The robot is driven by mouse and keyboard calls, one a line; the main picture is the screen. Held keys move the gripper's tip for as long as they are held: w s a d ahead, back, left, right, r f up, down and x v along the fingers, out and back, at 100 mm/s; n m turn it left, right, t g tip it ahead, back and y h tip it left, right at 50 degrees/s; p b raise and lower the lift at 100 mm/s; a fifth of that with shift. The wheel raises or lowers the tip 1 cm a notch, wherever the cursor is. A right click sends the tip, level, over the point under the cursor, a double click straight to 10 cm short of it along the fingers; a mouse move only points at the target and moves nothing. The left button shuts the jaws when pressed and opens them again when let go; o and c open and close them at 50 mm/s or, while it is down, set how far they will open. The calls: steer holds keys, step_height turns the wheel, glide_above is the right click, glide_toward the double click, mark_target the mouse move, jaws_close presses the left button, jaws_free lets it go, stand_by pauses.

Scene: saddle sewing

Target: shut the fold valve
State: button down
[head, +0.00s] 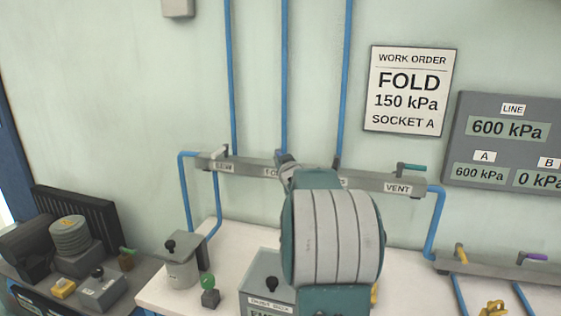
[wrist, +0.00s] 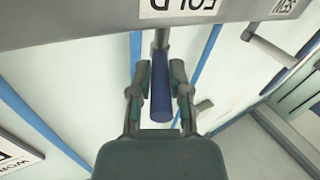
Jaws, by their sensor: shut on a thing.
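The fold valve's blue handle (wrist: 160,95) stands between my two fingers in the wrist view, on a grey stem that meets the manifold bar (wrist: 60,32) by the upside-down FOLD label (wrist: 183,6). My gripper (wrist: 158,74) is shut on this handle, one finger on each side. The handle points straight away from the bar in that view.
The sew valve (head: 220,152) and the teal-handled vent valve (head: 411,168) flank it on the bar. Blue pipes (head: 284,80) rise up the wall. A work order sign (head: 410,90) reads FOLD 150 kPa, socket A. The gauge panel (head: 508,100) shows line 600, A 600, B 0.

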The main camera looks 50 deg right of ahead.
steer(key=shift+s+d+n+t+y, duration=0.15)
steer(key=shift+d+n+t+y, duration=0.15)
steer(key=shift+n+t+y, duration=0.45)
steer(key=shift+s+d+n+t+y, duration=0.2)
steer(key=shift+n+y, duration=0.35)
steer(key=shift+y, duration=0.5)
steer(key=shift+d+r+n+y, duration=0.15)
steer(key=shift+n+y, duration=0.15)
steer(key=shift+y, duration=0.2)
steer(key=c, duration=0.6)
jaws_free()
steer(key=shift+d, duration=0.1)
steer(key=v, duration=1.1)
steer(key=shift+s+f, duration=0.35)
steer(key=shift+s, duration=0.05)
